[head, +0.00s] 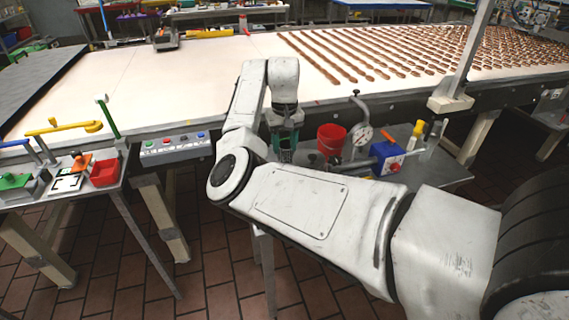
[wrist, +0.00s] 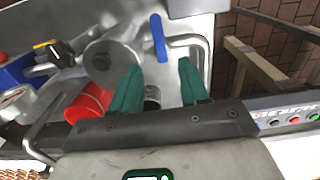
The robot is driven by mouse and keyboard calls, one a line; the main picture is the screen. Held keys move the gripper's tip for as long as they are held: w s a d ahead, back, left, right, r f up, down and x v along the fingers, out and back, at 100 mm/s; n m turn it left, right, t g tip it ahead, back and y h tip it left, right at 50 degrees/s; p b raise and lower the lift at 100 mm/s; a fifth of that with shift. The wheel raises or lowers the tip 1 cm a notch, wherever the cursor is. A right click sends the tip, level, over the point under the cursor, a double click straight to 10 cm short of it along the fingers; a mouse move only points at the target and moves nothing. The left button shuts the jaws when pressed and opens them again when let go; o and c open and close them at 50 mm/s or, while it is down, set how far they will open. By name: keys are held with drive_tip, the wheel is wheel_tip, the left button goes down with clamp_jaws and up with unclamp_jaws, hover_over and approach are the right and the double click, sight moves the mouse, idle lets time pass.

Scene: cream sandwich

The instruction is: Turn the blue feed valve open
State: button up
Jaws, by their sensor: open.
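A blue lever (wrist: 158,38), which looks like the feed valve's handle, shows in the wrist view above the grey metal bench top (wrist: 185,28). It lies just beyond the gap between my fingertips, beside a bent metal pipe (wrist: 205,50). My gripper (wrist: 160,65) has two green fingers, spread apart with nothing held between them. In the head view my gripper (head: 285,143) points down over the bench's left part. The lever cannot be made out there. I cannot tell whether the valve is open or closed.
A red bucket (head: 330,138), a round gauge (head: 361,135) and a blue box (head: 386,154) stand right of my gripper. The conveyor (head: 215,85) runs behind. A button panel (head: 175,142) hangs at its edge. The left table (head: 110,170) holds other handles and a red tray.

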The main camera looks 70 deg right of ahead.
wheel_tip(320, 180, down, 8)
drive_tip(key=shift+p, duration=0.45)
drive_tip(key=shift+c, duration=0.4)
clamp_jaws()
